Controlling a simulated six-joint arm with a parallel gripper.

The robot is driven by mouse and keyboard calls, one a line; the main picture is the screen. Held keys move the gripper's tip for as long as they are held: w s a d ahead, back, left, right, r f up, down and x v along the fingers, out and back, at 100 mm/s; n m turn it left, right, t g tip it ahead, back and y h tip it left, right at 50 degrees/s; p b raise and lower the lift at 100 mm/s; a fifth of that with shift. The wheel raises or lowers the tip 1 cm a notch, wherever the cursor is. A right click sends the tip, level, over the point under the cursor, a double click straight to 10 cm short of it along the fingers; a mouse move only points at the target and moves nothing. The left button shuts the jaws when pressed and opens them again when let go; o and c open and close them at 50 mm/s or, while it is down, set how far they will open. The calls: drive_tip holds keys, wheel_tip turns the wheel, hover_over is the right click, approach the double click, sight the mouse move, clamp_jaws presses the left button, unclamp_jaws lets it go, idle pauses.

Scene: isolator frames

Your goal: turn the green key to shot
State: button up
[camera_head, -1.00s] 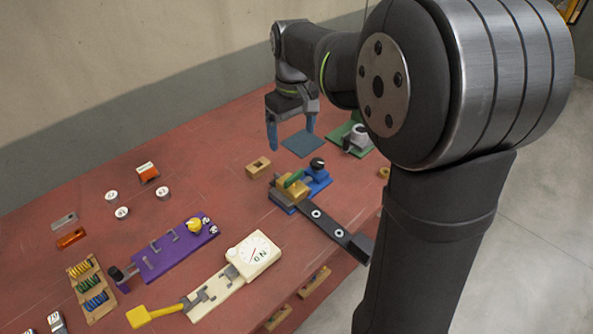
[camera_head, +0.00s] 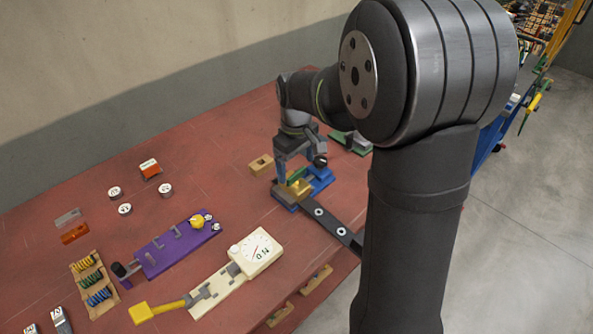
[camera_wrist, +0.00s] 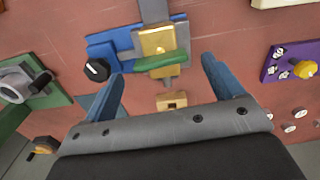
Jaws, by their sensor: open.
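The green key (camera_head: 297,175) sits in a brass block (camera_head: 301,188) on a blue fixture (camera_head: 319,184) with a black knob. In the wrist view the green key (camera_wrist: 161,61) lies crosswise below the brass block (camera_wrist: 158,41), with the black knob (camera_wrist: 97,70) to its left. My gripper (camera_head: 298,165) is over the fixture, its blue fingers spread. In the wrist view the open gripper (camera_wrist: 162,70) has one finger on each side of the key, apart from it. I cannot read a "shot" mark. The arm partly hides the fixture in the head view.
A wooden block with a hole (camera_head: 261,165) stands just beside the fixture. A dark bar (camera_head: 333,226) runs from the fixture towards the table edge. A purple board (camera_head: 173,248) and a cream gauge (camera_head: 237,270) lie nearer. A green fixture (camera_wrist: 45,95) is at left in the wrist view.

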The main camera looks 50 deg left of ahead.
sight(297, 172)
drive_tip(key=shift+f, duration=1.55)
drive_tip(key=shift+c, duration=0.3)
drive_tip(key=c, duration=0.9)
drive_tip(key=shift+m, duration=0.5)
drive_tip(key=o, duration=1)
drive_tip(key=shift+c, duration=0.2)
drive_tip(key=shift+r, duration=0.1)
wheel_tip(297, 172, up, 17)
drive_tip(key=shift+r, duration=0.2)
